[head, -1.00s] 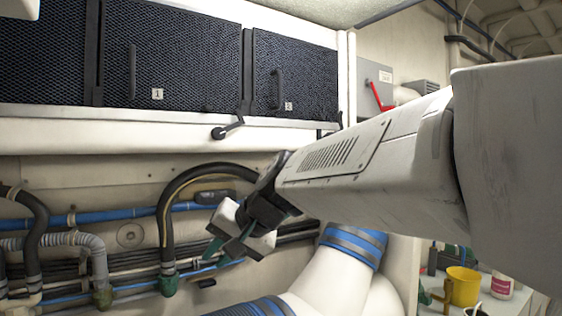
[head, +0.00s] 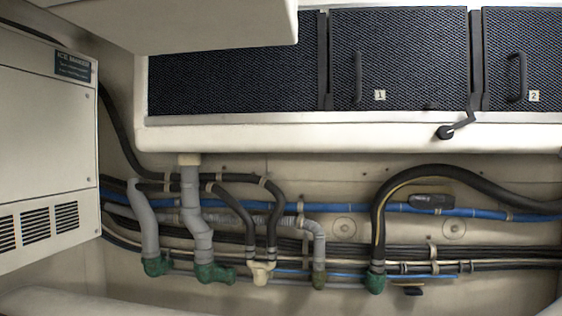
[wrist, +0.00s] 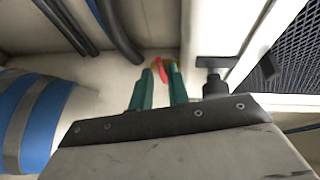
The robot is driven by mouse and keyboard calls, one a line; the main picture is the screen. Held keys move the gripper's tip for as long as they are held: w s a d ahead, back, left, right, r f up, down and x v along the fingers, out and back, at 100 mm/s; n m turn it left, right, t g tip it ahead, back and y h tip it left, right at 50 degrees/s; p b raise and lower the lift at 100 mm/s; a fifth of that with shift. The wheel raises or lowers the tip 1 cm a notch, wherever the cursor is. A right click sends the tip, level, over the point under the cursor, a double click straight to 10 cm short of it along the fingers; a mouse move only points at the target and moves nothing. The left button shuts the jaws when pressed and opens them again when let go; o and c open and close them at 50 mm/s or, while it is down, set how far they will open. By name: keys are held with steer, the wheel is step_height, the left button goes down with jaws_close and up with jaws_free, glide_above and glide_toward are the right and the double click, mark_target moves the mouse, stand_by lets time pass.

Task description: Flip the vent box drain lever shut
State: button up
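The vent box (head: 300,137) is white with dark mesh panels. A black cranked lever with a round knob (head: 445,132) hangs at its lower edge, between panels 1 and 2. A grey pipe (head: 190,205) drops from its underside to a green fitting (head: 215,273). A small black handle (head: 412,291) shows by another green fitting (head: 375,283). I cannot tell which is the drain lever. My gripper (wrist: 161,75) shows only in the wrist view, its green fingers apart. A small red piece (wrist: 160,69) shows between the tips; its nature is unclear. A dark T-shaped part (wrist: 214,78) is right of them.
Black hoses (head: 430,175) and blue pipes (head: 340,208) run along the wall below the box. A grey louvred cabinet (head: 45,150) stands at the left. A white overhang (head: 200,30) covers the upper left. In the wrist view, mesh (wrist: 300,40) lies at the right.

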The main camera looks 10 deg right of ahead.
steer(key=shift+x, duration=1.2)
jaws_close()
steer(key=shift+r+m, duration=0.25)
steer(key=shift+m, duration=0.15)
jaws_free()
